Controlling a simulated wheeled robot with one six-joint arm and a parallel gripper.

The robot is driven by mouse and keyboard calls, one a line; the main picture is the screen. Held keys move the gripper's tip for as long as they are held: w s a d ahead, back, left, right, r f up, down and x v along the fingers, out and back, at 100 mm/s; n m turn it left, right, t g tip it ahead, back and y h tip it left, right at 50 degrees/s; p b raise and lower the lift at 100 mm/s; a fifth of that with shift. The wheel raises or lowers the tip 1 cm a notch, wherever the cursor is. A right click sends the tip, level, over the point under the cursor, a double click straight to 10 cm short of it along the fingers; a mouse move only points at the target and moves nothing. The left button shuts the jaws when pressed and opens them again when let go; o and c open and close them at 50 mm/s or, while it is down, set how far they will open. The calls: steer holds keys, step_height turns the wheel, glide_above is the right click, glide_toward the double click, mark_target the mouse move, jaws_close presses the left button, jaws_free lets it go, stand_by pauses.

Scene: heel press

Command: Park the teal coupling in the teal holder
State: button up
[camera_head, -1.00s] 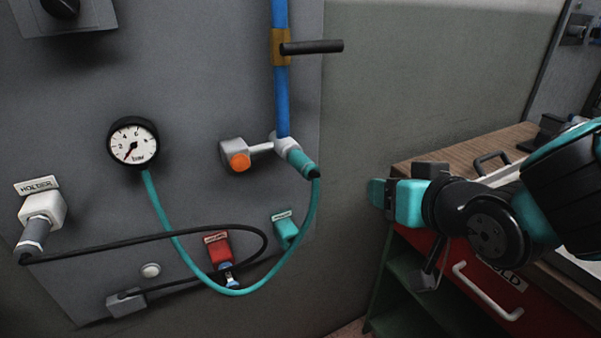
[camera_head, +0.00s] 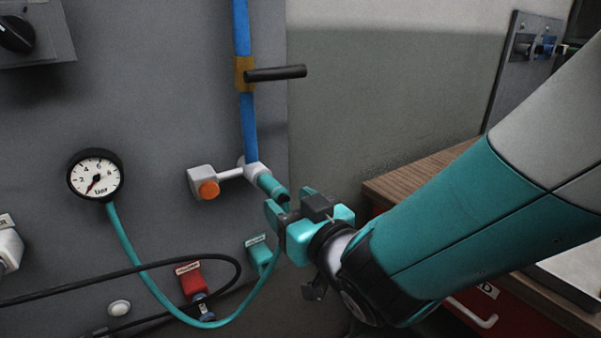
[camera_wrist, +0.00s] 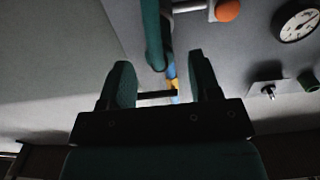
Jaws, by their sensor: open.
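The teal coupling (camera_head: 269,186) sits on the grey fitting at the lower end of the blue pipe, with a teal hose hanging from it. In the wrist view the coupling (camera_wrist: 153,45) shows ahead of the fingers, roughly between them and beyond their tips. My gripper (camera_head: 276,212) is open just below and right of the coupling; its fingers also show in the wrist view (camera_wrist: 160,80). I cannot tell whether a finger touches it. The teal holder (camera_head: 260,253) is on the panel below, with a label on top; the teal hose passes close to it.
A red holder (camera_head: 191,280) with a fitting in it is left of the teal one. A black hose (camera_head: 130,268) crosses the lower panel. An orange-ended valve (camera_head: 208,189), a gauge (camera_head: 96,175) and a black lever (camera_head: 276,73) surround the coupling. A wooden bench (camera_head: 430,172) stands right.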

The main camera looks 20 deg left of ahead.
mark_target(282, 198)
steer(key=p+x, duration=0.3)
steer(key=x, duration=0.3)
steer(key=shift+d, duration=0.1)
steer(key=shift+w+a, duration=0.35)
steer(key=shift+a, duration=0.1)
steer(key=shift+a+r, duration=0.1)
steer(key=shift+r, duration=0.05)
steer(key=shift+b, duration=0.5)
stand_by(0.7)
steer(key=shift+r, duration=0.1)
jaws_close()
steer(key=shift+s+d+f+b, duration=0.25)
steer(key=shift+s+d+b, duration=0.3)
steer(key=shift+d, duration=0.15)
steer(key=shift+b+v, duration=1.2)
steer(key=shift+v, duration=0.8)
